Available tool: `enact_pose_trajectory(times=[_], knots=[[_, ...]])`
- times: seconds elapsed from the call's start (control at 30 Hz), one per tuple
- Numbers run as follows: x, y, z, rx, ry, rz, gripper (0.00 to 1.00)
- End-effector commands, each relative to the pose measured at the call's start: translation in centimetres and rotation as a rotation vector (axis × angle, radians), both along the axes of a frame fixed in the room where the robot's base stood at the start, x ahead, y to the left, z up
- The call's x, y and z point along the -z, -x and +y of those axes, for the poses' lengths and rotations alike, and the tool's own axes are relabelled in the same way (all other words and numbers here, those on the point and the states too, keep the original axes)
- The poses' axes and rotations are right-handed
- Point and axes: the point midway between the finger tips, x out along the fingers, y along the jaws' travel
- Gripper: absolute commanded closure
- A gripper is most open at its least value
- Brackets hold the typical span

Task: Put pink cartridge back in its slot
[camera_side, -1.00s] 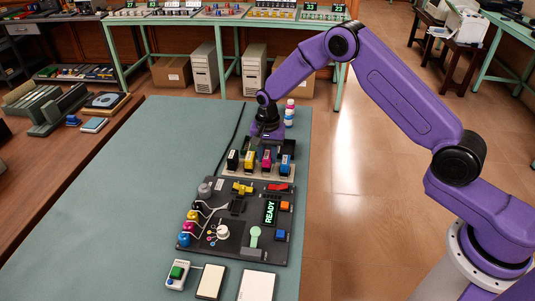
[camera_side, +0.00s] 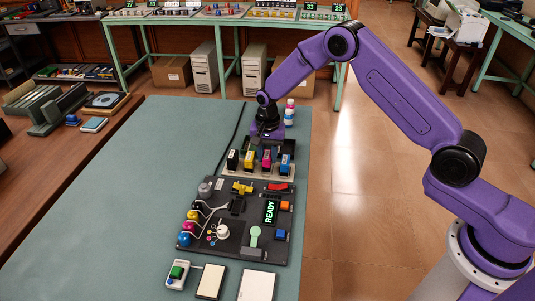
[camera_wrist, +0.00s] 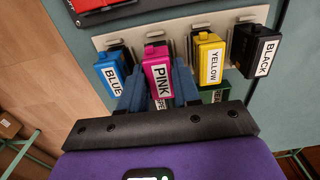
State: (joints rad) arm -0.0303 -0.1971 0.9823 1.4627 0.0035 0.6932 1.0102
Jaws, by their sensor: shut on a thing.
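The pink cartridge (camera_wrist: 157,72), labelled PINK, is in the row between the blue cartridge (camera_wrist: 111,73) and the yellow cartridge (camera_wrist: 210,60) in the wrist view. My gripper (camera_wrist: 158,88) is shut on it, one finger on each side. In the side view the pink cartridge (camera_side: 266,160) stands upright in line with the others at the pale slot plate (camera_side: 256,173), with my gripper (camera_side: 265,143) just behind it. I cannot tell whether the cartridge is fully seated, as its lower end is hidden.
The black cartridge (camera_wrist: 255,50) stands at the right end of the row. A dark green item (camera_wrist: 214,96) shows partly behind my gripper. The black control panel (camera_side: 235,220) with a READY display lies in front of the plate. Small bottles (camera_side: 290,112) stand behind my gripper.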

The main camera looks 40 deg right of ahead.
Motion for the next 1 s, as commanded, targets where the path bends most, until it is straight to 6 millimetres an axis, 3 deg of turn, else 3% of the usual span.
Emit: enact_pose_trajectory(times=[1.0], knots=[[1.02,-0.03,0.02,0.0,0.0,0.0,0.9]])
